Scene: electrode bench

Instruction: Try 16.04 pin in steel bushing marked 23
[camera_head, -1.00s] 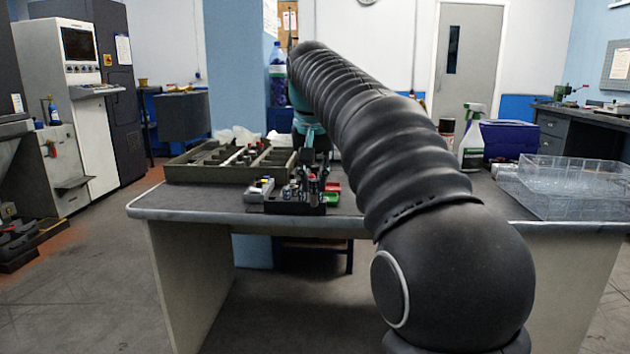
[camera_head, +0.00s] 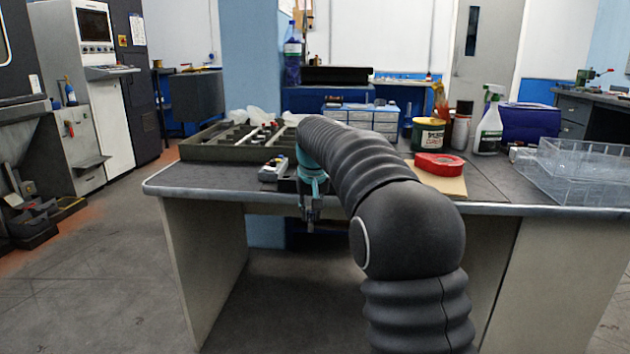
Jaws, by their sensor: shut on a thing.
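My gripper (camera_head: 310,222) hangs down in front of the table's front edge, left of the picture's middle. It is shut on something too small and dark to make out. A black holder (camera_head: 286,187) sits near the front edge of the table, mostly hidden behind my gripper and wrist. I cannot pick out the steel bushing marked 23 or read any marking. A low olive compartment tray (camera_head: 215,154) with several small pieces lies on the table's left part.
The table (camera_head: 215,186) has a bare left front strip. A small grey device (camera_head: 272,170) is beside the holder.

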